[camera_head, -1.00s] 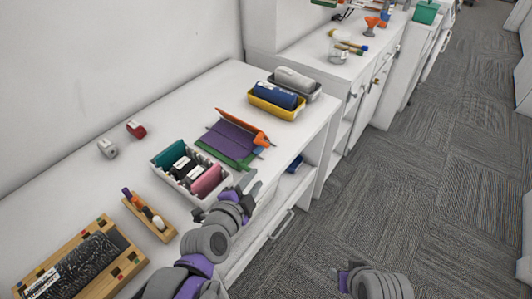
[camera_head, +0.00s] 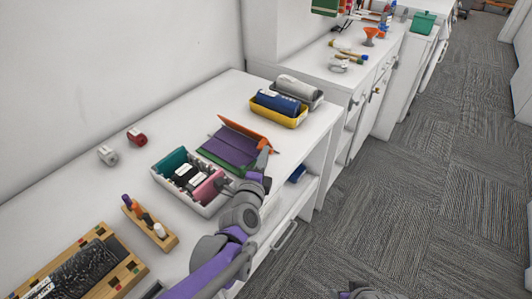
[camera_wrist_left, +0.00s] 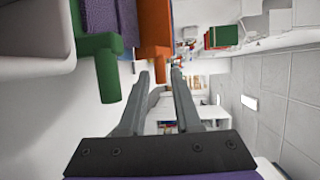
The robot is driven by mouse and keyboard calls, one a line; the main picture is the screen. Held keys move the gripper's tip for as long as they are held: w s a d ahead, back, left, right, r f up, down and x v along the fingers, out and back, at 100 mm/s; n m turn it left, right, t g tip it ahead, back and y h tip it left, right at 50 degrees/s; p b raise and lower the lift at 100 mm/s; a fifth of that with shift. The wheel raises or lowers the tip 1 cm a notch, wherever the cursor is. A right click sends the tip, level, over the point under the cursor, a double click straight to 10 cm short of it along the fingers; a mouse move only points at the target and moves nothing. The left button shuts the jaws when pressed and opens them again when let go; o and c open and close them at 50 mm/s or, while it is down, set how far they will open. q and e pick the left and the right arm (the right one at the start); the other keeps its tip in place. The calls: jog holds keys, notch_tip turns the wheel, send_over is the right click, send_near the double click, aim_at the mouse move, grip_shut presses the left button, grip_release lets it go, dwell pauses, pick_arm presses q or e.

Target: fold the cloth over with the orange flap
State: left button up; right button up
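The cloth lies on the white cabinet top, with a purple middle (camera_head: 228,148), a green edge bar (camera_head: 215,163) on the near side and a raised orange flap (camera_head: 245,133) on the far side. In the left wrist view the orange flap (camera_wrist_left: 154,22) ends in a tab just ahead of the fingertips, and the green bar (camera_wrist_left: 97,45) sits to its left. My right gripper (camera_head: 352,292) barely shows at the bottom edge.
A wooden rack (camera_head: 150,225) and a board (camera_head: 125,272) lie nearer. Red and grey small items (camera_head: 137,137) sit near the wall.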

pick_arm(q)
jog(key=shift+x, duration=1.05)
grip_shut()
dwell(0.7)
